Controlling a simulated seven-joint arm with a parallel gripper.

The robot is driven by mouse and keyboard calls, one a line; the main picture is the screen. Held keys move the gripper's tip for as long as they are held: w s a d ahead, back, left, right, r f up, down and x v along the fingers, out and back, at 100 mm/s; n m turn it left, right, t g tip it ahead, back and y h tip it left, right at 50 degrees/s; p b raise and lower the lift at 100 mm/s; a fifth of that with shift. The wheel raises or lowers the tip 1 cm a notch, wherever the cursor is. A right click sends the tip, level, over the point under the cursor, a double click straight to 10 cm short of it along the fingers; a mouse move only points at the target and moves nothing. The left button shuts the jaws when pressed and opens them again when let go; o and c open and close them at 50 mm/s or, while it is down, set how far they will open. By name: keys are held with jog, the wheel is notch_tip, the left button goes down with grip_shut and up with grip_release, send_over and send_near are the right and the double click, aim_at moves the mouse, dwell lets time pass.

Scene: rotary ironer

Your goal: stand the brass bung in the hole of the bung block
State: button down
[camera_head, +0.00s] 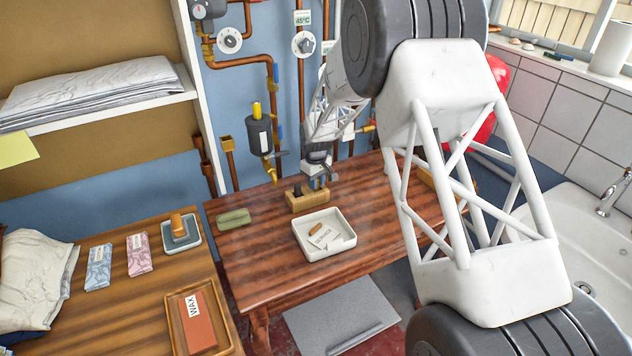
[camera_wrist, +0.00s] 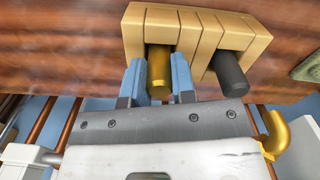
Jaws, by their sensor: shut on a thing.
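My gripper (camera_wrist: 158,66) is shut on the brass bung (camera_wrist: 161,60), with one blue finger on each side of it. The bung block (camera_wrist: 207,32) is a pale wooden block with grooves, directly beyond the fingertips in the wrist view. The bung is lined up over the left part of the block. Its lower end is hidden, so I cannot tell whether it is in the hole. In the head view my gripper (camera_head: 318,178) is just above the block (camera_head: 308,202), and the brass bung is hidden there.
A dark bung (camera_wrist: 231,77) stands in the block beside the brass one; it also shows in the head view (camera_head: 297,189). A white tray (camera_head: 303,251) with small items is in front of the block, and a green bar (camera_head: 234,219) lies left. Pipes (camera_head: 274,115) run behind.

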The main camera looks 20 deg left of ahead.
jog(key=c, duration=0.9)
grip_release()
jog(key=shift+f, duration=0.1)
jog(key=shift+c, duration=0.2)
notch_tip(320, 180, up, 12)
jog(key=shift+r, duration=0.2)
dwell(0.3)
